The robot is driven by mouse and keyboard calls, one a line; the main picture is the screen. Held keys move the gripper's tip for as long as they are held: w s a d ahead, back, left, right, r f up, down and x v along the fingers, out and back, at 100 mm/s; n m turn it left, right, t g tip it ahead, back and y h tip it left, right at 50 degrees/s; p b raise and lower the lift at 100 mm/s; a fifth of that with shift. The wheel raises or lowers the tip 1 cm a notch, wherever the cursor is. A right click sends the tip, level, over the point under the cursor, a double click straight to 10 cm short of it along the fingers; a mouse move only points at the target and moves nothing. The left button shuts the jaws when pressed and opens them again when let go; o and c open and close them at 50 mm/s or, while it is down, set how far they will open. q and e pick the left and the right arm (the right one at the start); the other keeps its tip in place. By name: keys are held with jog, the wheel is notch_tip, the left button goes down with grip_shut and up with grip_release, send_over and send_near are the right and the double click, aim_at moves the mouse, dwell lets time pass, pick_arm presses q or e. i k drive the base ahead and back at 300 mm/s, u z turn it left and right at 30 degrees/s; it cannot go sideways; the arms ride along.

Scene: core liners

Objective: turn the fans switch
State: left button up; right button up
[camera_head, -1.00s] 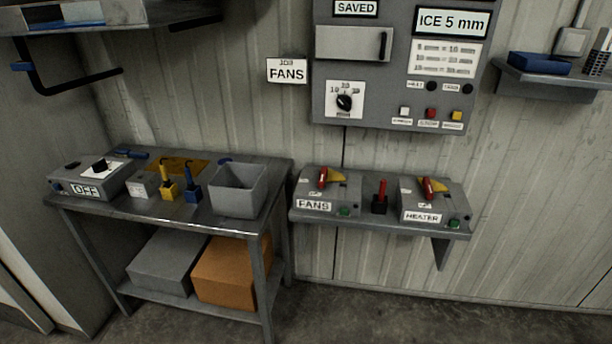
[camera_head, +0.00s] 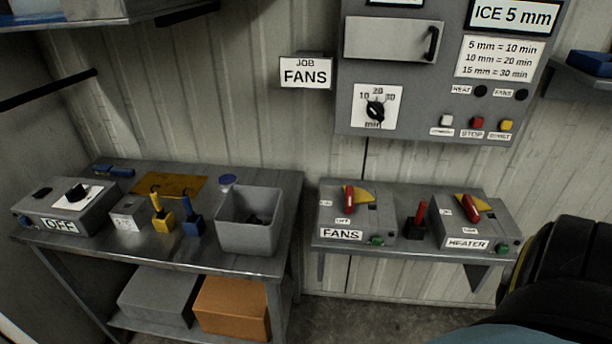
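The fans switch box (camera_head: 357,215) sits on the left part of the grey wall shelf. It has a red lever (camera_head: 349,199) over a yellow plate, a FANS label and a green button at its front right. The similar heater switch box (camera_head: 476,222) stands to its right, with its own red lever (camera_head: 469,208). A dark, rounded piece of my own arm shows at the lower right, apart from both boxes. Neither gripper can be seen.
A red-handled item (camera_head: 417,220) stands between the boxes. The control panel (camera_head: 440,90) with a minute dial hangs above. A metal table (camera_head: 180,255) at left holds a box marked OFF, yellow and blue handled items and a grey bin (camera_head: 248,222).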

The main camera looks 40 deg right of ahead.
aim_at(359, 197)
jog(key=z, duration=0.45)
jog(key=i, duration=0.9)
jog(key=z, duration=0.7)
